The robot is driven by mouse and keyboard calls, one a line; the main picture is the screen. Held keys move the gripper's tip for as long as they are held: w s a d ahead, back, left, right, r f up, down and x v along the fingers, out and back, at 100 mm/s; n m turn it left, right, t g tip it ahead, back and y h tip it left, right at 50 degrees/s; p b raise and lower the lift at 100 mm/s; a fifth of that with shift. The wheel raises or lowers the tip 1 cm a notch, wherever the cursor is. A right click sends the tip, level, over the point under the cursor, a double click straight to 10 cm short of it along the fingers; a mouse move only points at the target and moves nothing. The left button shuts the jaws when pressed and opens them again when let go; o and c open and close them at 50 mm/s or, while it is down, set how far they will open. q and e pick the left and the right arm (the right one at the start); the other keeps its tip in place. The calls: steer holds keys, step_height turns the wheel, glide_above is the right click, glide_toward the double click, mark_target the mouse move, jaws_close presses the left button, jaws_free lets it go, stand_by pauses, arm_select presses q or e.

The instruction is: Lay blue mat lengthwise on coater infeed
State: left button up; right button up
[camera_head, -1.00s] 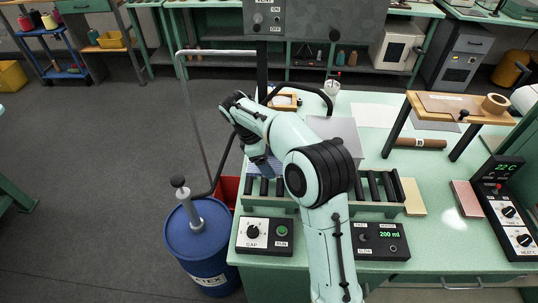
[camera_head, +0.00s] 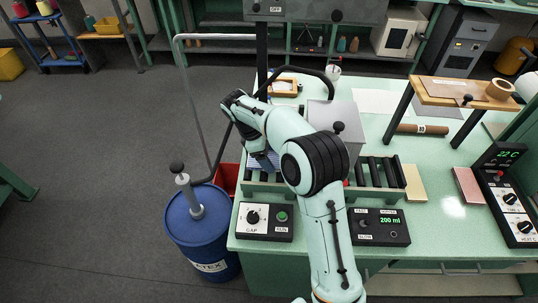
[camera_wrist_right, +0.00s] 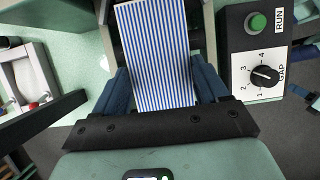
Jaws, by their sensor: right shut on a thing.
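The blue-and-white striped mat (camera_wrist_right: 155,45) runs lengthwise away from my right gripper (camera_wrist_right: 160,85) in the right wrist view. Its near end is between the blue fingers, which are shut on it. Pale rails stand on both sides of its far part; I cannot tell whether it touches the rollers. In the head view a small striped part of the mat (camera_head: 264,160) shows at the coater's left, infeed side (camera_head: 258,190). My arm hides most of the infeed and the right gripper there. The grey coater housing (camera_head: 345,115) stands right of it. My left gripper is not in view.
A GAP/RUN control box (camera_head: 265,221) stands in front of the infeed and a dosing box (camera_head: 380,227) to its right. Black rollers (camera_head: 378,172) lie on the coater's right side. A blue latex drum (camera_head: 203,235) stands left of the bench, beside a red bin (camera_head: 227,178).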

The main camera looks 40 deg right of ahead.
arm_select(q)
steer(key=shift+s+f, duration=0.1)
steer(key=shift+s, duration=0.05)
arm_select(e)
steer(key=shift+f, duration=0.5)
steer(key=o, duration=1.1)
steer(key=shift+o, duration=0.2)
steer(key=p+v, duration=0.1)
steer(key=v, duration=0.7)
steer(key=shift+w+a+r, duration=0.1)
steer(key=shift+w+r, duration=0.1)
steer(key=shift+r, duration=0.15)
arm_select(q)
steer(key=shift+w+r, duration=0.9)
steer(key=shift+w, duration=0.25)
arm_select(e)
steer(key=v, duration=0.4)
steer(key=shift+s+r, duration=0.1)
steer(key=shift+r, duration=0.2)
